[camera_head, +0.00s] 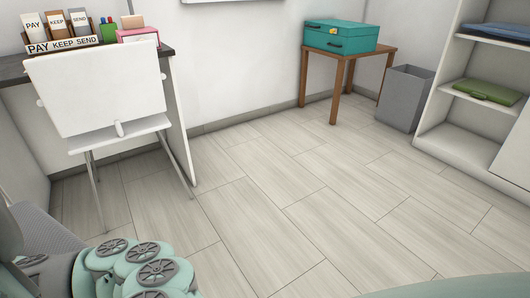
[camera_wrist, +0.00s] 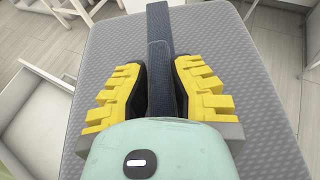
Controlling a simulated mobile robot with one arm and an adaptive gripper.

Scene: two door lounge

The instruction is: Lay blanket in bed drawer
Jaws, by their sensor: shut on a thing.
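My gripper (camera_wrist: 161,72) has its yellow-padded fingers closed on a dark navy folded cloth, which I take to be the blanket (camera_wrist: 158,22). The blanket hangs narrow and edge-on between the fingers, and its lower part is hidden by my gripper. It is above a grey patterned bed surface (camera_wrist: 225,50); I cannot tell whether it touches it. An open white drawer (camera_wrist: 45,73) shows at the left of the wrist view, beside the bed, and its visible inside looks empty. In the head view my arm is at the bottom left, and neither gripper nor blanket shows.
A white folding chair (camera_head: 118,125) stands at the desk (camera_head: 12,74). A teal case (camera_head: 341,36) sits on a wooden table (camera_head: 350,52), with a grey bin (camera_head: 403,98) beside it. The middle floor is clear.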

